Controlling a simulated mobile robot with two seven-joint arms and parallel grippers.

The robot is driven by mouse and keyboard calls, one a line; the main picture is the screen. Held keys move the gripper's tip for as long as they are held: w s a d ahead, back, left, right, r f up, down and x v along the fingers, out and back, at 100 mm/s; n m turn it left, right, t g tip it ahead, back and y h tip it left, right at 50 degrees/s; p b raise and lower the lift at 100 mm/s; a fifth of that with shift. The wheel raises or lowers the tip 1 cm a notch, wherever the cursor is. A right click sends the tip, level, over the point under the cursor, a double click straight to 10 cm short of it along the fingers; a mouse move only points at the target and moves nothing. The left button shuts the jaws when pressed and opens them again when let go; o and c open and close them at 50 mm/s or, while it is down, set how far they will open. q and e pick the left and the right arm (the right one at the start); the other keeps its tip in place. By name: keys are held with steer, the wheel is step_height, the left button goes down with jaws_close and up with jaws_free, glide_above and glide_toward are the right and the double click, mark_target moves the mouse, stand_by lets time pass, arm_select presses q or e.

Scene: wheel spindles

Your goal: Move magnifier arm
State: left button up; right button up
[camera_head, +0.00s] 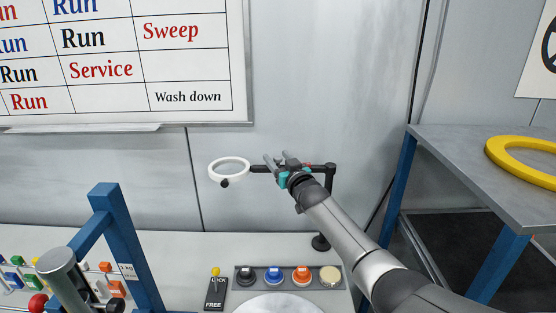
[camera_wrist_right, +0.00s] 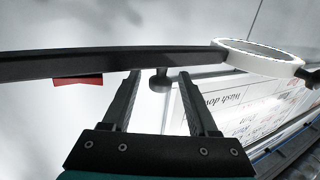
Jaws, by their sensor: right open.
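The magnifier has a white ring lens (camera_head: 229,170) on a black horizontal arm (camera_head: 259,169), carried by a black post (camera_head: 330,182) on a round base (camera_head: 320,242). My right gripper (camera_head: 277,159) is open at the arm, between lens and post, and hides part of it. In the right wrist view the black bar (camera_wrist_right: 100,64) crosses just past the open fingertips (camera_wrist_right: 158,74), with the lens ring (camera_wrist_right: 262,57) at its right end and a red tab (camera_wrist_right: 77,79) under it. I cannot tell whether the fingers touch the bar. My left gripper is not in view.
A panel of round buttons (camera_head: 288,267) and a lever box marked LOCK and FREE (camera_head: 215,290) stand on the bench below. A blue frame (camera_head: 120,230) rises at left. A grey table (camera_head: 460,160) with a yellow ring (camera_head: 520,158) stands at right. The wall is behind.

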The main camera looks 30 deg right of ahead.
jaws_close()
stand_by(0.5)
stand_by(0.9)
